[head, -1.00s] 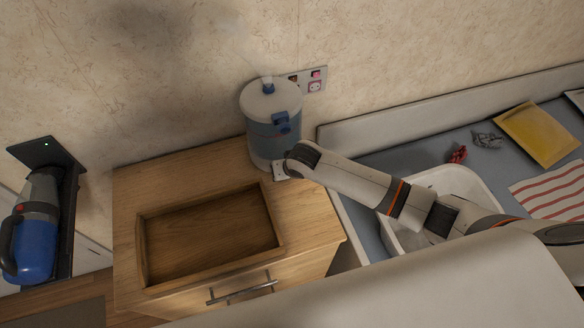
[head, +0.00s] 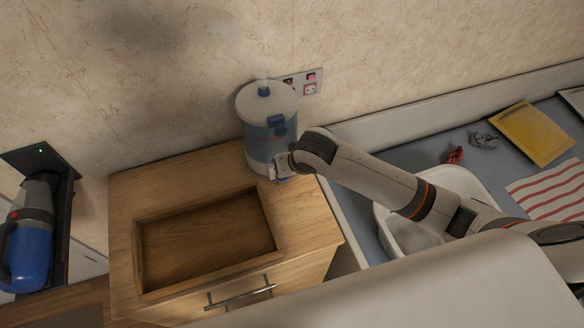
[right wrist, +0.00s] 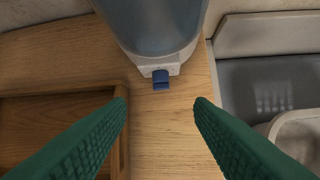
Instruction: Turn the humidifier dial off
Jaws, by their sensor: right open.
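The humidifier (head: 265,152) is a white and blue cylinder with a white lid, standing upright at the back right of the wooden cabinet top. Pale mist rises from its blue nozzle (head: 264,91). Its dial (right wrist: 160,79) is a small blue knob on a white plate low on its front, seen in the right wrist view. My right gripper (right wrist: 161,106) is open with green ridged fingers. The dial appears between and just beyond the fingertips; I see no contact. In the head view my wrist partly hides the humidifier's lower front. My left gripper is not in view.
The wooden cabinet (head: 125,200) has a recessed tray in its top and a metal handle in front. A wall socket (head: 310,88) is behind the humidifier. A white basin (head: 483,182) is to the right. A blue handheld vacuum (head: 30,245) hangs at left.

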